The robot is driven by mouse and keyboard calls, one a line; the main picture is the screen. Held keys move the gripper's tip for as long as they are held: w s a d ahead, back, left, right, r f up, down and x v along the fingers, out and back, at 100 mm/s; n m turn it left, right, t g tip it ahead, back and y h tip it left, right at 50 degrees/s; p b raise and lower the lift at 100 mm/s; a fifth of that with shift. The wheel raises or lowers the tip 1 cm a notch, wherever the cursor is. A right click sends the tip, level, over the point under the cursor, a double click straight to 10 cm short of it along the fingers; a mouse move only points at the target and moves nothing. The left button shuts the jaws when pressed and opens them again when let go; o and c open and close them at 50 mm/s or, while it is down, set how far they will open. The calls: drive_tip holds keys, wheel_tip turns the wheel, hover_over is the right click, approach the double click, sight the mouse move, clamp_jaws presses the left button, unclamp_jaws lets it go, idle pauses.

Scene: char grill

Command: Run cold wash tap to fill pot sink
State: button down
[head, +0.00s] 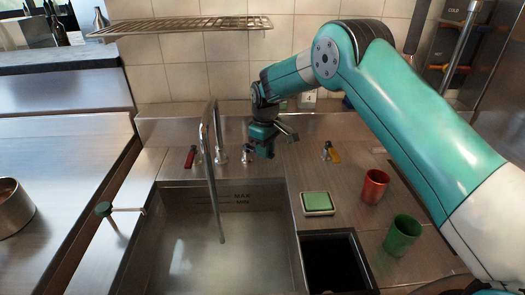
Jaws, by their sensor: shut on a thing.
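The pot sink (148,235) is a steel basin at centre, with MAX and MIN marks on its back wall. A tall curved spout (208,150) reaches over it; I cannot clearly make out a stream or a water level. A red-handled tap (190,157) sits left of the spout. My gripper (262,151) is low over the ledge right of the spout, shut at the cold wash tap (247,154). Its jaws and wrist hide most of that tap's handle, so its angle cannot be told.
A yellow-handled tap (331,152) stands further right. A green sponge in a dish (318,204), a red cup (375,186) and a green cup (402,235) stand right of the sink, near a dark square opening (335,265). A wire shelf (180,26) hangs above.

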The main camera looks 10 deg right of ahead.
drive_tip(key=shift+w+r, duration=0.2)
drive_tip(key=shift+w, duration=0.1)
drive_tip(key=c, duration=1)
unclamp_jaws()
drive_tip(key=shift+o, duration=0.2)
drive_tip(key=shift+s+f, duration=0.1)
drive_tip(key=shift+f, duration=0.05)
wheel_tip(320, 180, up, 12)
drive_tip(key=b, duration=0.3)
drive_tip(key=shift+d, duration=0.1)
